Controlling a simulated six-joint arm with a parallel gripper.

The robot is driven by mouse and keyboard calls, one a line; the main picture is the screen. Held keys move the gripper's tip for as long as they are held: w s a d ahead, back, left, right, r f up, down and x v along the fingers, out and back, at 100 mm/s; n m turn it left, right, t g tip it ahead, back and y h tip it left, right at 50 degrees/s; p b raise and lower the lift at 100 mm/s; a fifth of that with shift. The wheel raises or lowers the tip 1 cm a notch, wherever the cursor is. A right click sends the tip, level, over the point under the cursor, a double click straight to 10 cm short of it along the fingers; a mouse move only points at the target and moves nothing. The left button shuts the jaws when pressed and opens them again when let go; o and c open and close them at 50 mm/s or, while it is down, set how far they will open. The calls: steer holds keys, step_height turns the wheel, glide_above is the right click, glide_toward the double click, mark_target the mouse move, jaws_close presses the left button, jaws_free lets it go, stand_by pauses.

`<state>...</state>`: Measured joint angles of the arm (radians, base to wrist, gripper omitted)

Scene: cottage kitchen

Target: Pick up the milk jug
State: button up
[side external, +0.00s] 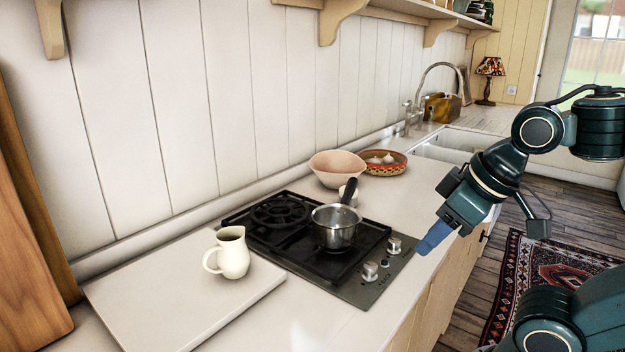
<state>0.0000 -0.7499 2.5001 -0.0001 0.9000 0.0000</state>
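The milk jug (233,254) is a small cream-white pitcher with its handle toward the left. It stands upright on a white board (165,297) at the left of the counter, beside the hob. My gripper (432,240) hangs over the counter's front edge on the right, well apart from the jug. Its blue fingertips point down and to the left. I see them from the side as one shape, so I cannot tell how far apart they are. Nothing shows hanging from them.
A black hob (290,275) with a steel saucepan (336,226) stands between my gripper and the jug; the pan's dark handle sticks up. Behind it are a pink bowl (337,167) and a patterned dish (384,168) with garlic. A shelf (400,8) runs above. Wooden boards (28,250) lean at the left.

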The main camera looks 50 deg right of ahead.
steer(key=shift+w+r, duration=0.1)
stand_by(0.4)
steer(key=w+a+r+n+g, duration=0.1)
steer(key=w+a+r+n, duration=0.1)
steer(key=w+r+n, duration=0.6)
steer(key=n+g, duration=0.4)
steer(key=n, duration=0.6)
glide_above(207, 252)
steer(key=f, duration=1)
steer(key=shift+s+d+f, duration=0.2)
steer(key=shift+d, duration=0.05)
steer(key=shift+w+a+f+g, duration=0.25)
steer(key=shift+w+f+g, duration=0.05)
steer(key=shift+f, duration=0.1)
steer(key=shift+f, duration=0.1)
steer(key=shift+f, duration=4.2)
